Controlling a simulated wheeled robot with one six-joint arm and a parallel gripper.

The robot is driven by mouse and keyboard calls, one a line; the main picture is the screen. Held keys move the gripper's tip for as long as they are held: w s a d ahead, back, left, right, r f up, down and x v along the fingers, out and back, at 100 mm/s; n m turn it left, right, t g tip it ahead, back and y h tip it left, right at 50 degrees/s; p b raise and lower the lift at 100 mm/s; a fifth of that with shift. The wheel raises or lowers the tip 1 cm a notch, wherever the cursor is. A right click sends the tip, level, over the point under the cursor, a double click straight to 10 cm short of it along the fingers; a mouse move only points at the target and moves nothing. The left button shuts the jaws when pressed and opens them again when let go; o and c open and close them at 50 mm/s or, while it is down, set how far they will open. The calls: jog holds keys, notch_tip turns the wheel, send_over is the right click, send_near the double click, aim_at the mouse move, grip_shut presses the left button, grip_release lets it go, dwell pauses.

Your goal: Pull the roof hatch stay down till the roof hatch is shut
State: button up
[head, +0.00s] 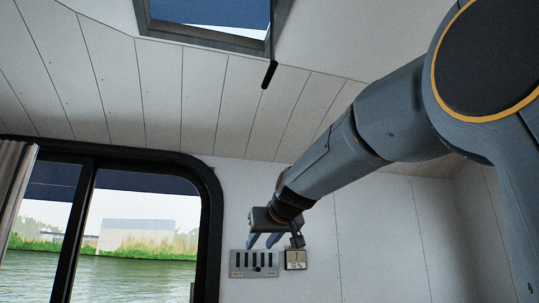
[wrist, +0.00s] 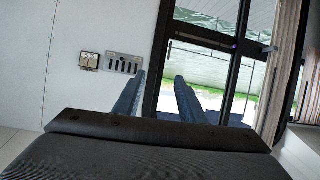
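The roof hatch (head: 281,12) stands open at the top of the head view, with sky showing through its frame (head: 200,38). The roof hatch stay (head: 270,73) hangs down from it as a thin rod with a dark grip at its lower end. My gripper (head: 262,241) is well below the stay, in front of the wall, and does not touch it. Its two blue-grey fingers stand apart with nothing between them in the wrist view (wrist: 159,78). The stay and hatch are not in the wrist view.
A dark-framed window (head: 211,215) and a curtain (head: 14,180) are at the left. The space between my gripper and the stay looks clear.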

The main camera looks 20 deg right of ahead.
aim_at(277, 65)
jog(key=s+r+n+t+p, duration=0.1)
jog(key=s+r+t, duration=0.2)
jog(key=r, duration=1.2)
jog(key=s+r+t+p, duration=0.1)
jog(key=s+r+t, duration=0.1)
jog(key=r, duration=1.3)
jog(key=s+r+t, duration=0.1)
jog(key=s+r, duration=0.2)
jog(key=r, duration=0.3)
jog(key=s+r+t+p, duration=0.1)
jog(key=s+r, duration=0.3)
jog(key=r, duration=0.2)
jog(key=s+r+n+t, duration=0.1)
jog(key=s+r+t, duration=0.1)
jog(key=r, duration=0.4)
jog(key=shift+s+d+r+y, duration=0.1)
jog(key=shift+s+y, duration=0.1)
jog(key=shift+s, duration=0.15)
jog(key=shift+s+d+r+y, duration=0.1)
jog(key=shift+s+y, duration=0.1)
jog(key=shift+s, duration=0.15)
jog(key=shift+w+r+p, duration=0.2)
jog(key=shift+r+p, duration=0.05)
jog(key=shift+p, duration=0.1)
jog(key=shift+p+x, duration=2.3)
jog(key=shift+x, duration=1.2)
jog(key=shift+w+f, duration=0.15)
jog(key=shift+c, duration=0.2)
jog(key=shift+a, duration=0.15)
grip_shut()
